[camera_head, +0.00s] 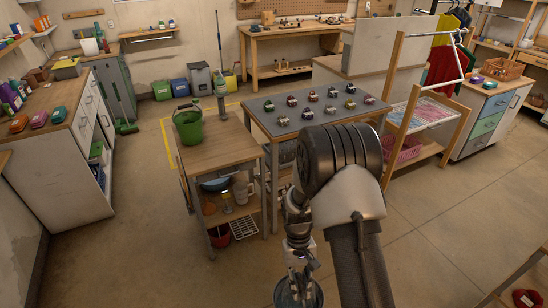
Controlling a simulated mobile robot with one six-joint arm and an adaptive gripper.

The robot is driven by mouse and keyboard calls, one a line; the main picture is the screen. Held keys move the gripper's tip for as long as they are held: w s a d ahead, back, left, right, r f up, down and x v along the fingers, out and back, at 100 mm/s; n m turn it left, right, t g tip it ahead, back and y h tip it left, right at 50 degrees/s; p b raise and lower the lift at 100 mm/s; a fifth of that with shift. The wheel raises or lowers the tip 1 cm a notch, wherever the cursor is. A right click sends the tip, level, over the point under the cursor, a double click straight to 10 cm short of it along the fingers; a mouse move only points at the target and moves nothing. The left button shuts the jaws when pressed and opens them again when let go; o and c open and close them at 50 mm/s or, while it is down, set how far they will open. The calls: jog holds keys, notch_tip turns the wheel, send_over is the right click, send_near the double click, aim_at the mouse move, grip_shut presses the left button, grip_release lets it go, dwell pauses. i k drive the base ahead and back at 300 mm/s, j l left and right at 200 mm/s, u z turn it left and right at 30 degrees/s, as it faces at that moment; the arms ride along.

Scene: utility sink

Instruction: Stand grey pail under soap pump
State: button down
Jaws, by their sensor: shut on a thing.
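My gripper (300,268) is at the bottom middle of the head view, pointing down. It is shut on the grey pail (317,298), of which only the upper rim part shows; the rest is cut off by the picture edge. A tall grey-green post-like thing, seemingly the soap pump (222,106), stands at the back of the wooden-topped bench (230,148), left of my arm. My gripper and the pail are well in front and to the right of it.
A green bucket (188,128) stands on the bench, left of the pump. Its lower shelf holds several items. A grey table (262,107) with several small objects adjoins the bench at right. Open floor (135,240) lies to the left and front.

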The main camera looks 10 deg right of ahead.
aim_at(231, 131)
jog(key=i+j+z, duration=0.65)
jog(key=i+j, duration=0.3)
